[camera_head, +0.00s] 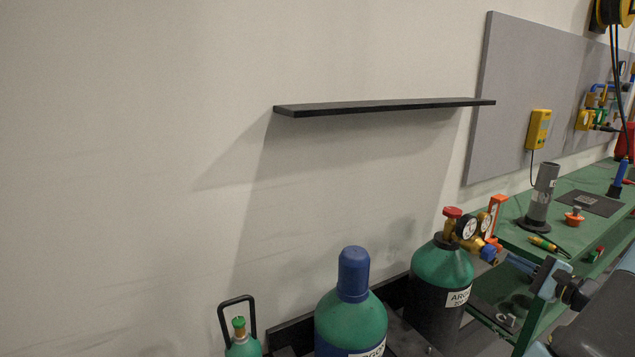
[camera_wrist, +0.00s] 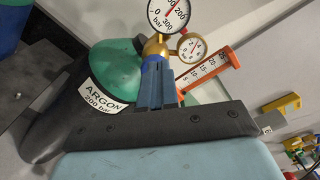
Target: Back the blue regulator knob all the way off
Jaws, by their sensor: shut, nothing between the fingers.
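The argon cylinder (camera_head: 440,268), green on top and black below with a white label, stands upright. It also shows tilted in the wrist view (camera_wrist: 113,70). Its brass regulator (camera_head: 466,238) carries two round gauges; they show in the wrist view, the larger gauge (camera_wrist: 168,14) above the smaller gauge (camera_wrist: 191,46). The blue regulator knob (camera_head: 488,253) is on the side toward my gripper. My gripper (camera_wrist: 157,64) is shut, its dark blue fingers side by side, pointing at the regulator.
An orange scale (camera_wrist: 208,68) stands close beside the regulator. A second green cylinder with a blue cap (camera_head: 353,275) and a smaller bottle (camera_head: 240,338) stand to the left. A green bench (camera_head: 560,238) with a grey tube (camera_head: 541,195) lies to the right. A black shelf (camera_head: 385,107) hangs above.

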